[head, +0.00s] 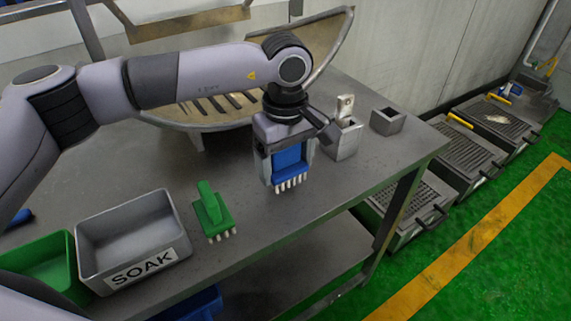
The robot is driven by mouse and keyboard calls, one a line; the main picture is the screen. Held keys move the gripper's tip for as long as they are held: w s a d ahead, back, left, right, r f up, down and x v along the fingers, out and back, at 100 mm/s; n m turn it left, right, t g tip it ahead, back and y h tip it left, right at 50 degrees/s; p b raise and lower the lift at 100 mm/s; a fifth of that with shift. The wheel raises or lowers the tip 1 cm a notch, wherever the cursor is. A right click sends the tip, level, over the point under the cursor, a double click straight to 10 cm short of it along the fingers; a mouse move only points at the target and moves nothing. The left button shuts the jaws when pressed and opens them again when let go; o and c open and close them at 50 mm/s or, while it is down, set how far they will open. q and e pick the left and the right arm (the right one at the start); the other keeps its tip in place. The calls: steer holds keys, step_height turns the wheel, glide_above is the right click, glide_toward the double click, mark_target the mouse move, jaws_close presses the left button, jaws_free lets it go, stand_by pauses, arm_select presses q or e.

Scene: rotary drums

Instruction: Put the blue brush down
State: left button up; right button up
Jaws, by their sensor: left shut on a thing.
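My left gripper (287,160) is shut on the blue brush (289,168). The brush hangs upright with its white bristles pointing down, over the right part of the grey metal table (245,185). I cannot tell whether the bristles touch the tabletop. The upper part of the brush is hidden by the gripper. A green brush (211,211) stands on the table to the left of the gripper, bristles down. My right gripper is not in view.
A grey bin marked SOAK (140,235) and a green bin (45,262) stand at the left. Two small metal holders (346,138) (387,121) stand to the right. A curved metal drum part (325,45) is behind. Bare tabletop lies around the brushes.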

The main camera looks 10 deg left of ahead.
arm_select(q)
steer(key=shift+f, duration=0.6)
steer(key=shift+f, duration=0.2)
steer(key=o, duration=0.9)
steer(key=shift+r, duration=0.1)
step_height(320, 180, up, 12)
steer(key=shift+r, duration=0.1)
